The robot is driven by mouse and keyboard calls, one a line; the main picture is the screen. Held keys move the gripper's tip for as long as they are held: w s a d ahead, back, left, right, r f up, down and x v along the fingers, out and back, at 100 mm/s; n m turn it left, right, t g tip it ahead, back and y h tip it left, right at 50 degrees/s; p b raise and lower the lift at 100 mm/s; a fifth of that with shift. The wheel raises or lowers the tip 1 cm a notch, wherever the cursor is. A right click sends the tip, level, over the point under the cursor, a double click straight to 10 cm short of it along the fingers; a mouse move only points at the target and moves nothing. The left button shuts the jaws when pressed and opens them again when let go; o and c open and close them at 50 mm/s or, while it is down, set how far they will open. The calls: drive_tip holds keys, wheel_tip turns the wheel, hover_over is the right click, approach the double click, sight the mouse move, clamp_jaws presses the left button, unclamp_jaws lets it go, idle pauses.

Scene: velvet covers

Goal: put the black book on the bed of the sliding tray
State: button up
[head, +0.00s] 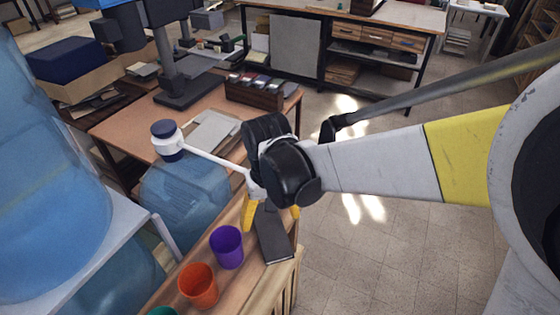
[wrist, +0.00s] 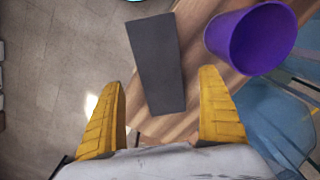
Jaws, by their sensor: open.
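The black book (head: 274,238) lies flat on a narrow wooden bench, beside a purple cup. In the wrist view the book (wrist: 155,62) is a dark grey slab ahead of and partly between the fingers. A pale flat panel (head: 214,130) on the brown table may be the sliding tray's bed; I cannot tell for sure.
The purple cup (head: 227,247), an orange cup (head: 198,285) and a green cup (head: 162,311) stand left of the book. A dark stand (head: 188,90) and a box of small items (head: 254,92) are on the brown table.

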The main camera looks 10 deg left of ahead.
sight(270, 228)
wheel_tip(270, 228, down, 5)
drive_tip(key=shift+w+a+r+b, duration=0.1)
drive_tip(key=shift+r+b, duration=0.1)
drive_tip(key=shift+b, duration=0.7)
drive_tip(key=shift+r, duration=0.1)
drive_tip(key=c, duration=1.4)
drive_tip(key=shift+c, duration=0.2)
